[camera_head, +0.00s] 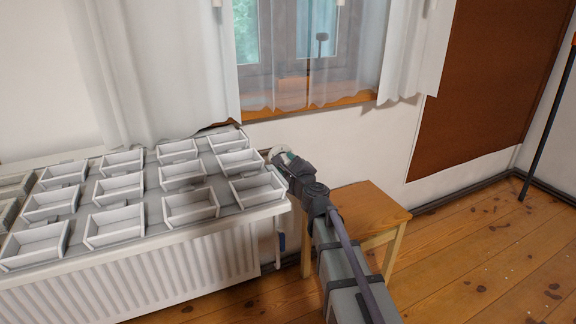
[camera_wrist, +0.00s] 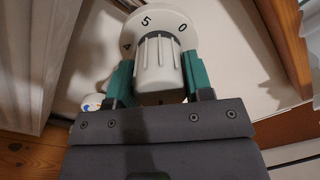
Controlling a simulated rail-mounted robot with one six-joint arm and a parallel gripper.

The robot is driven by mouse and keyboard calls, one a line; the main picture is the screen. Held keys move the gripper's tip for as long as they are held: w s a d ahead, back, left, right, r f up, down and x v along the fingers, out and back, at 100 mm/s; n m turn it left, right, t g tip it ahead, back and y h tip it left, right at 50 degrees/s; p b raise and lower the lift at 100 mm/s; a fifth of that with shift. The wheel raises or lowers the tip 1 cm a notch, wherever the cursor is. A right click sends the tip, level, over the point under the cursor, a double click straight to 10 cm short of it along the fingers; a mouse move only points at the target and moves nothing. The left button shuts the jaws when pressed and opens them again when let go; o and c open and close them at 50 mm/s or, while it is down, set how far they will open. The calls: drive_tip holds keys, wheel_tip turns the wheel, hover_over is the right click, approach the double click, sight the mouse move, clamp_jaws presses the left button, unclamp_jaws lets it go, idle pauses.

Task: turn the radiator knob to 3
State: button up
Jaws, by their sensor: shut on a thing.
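The radiator knob (camera_wrist: 158,66) is white and ribbed, with a numbered dial collar (camera_wrist: 160,24) behind it. In the wrist view the 5 is near the top middle, the 0 to its right and the 4 at the left edge of the collar. My gripper (camera_wrist: 158,80) has green fingers on both sides of the knob and is shut on it. In the head view my gripper (camera_head: 286,166) is at the right end of the radiator (camera_head: 190,262); the knob (camera_head: 276,152) shows there only as a small white shape, partly hidden by the gripper.
Several white open trays (camera_head: 118,188) cover the shelf above the radiator. White curtains (camera_head: 165,70) hang before the window. The wooden floor (camera_head: 480,250) at right is clear.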

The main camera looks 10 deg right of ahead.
drive_tip(key=m, duration=0.3)
drive_tip(key=shift+m, duration=2.4)
drive_tip(key=o, duration=0.9)
drive_tip(key=shift+o, duration=0.2)
drive_tip(key=shift+s, duration=0.1)
drive_tip(key=v, duration=1)
drive_tip(key=shift+s, duration=0.3)
drive_tip(key=shift+r, duration=0.1)
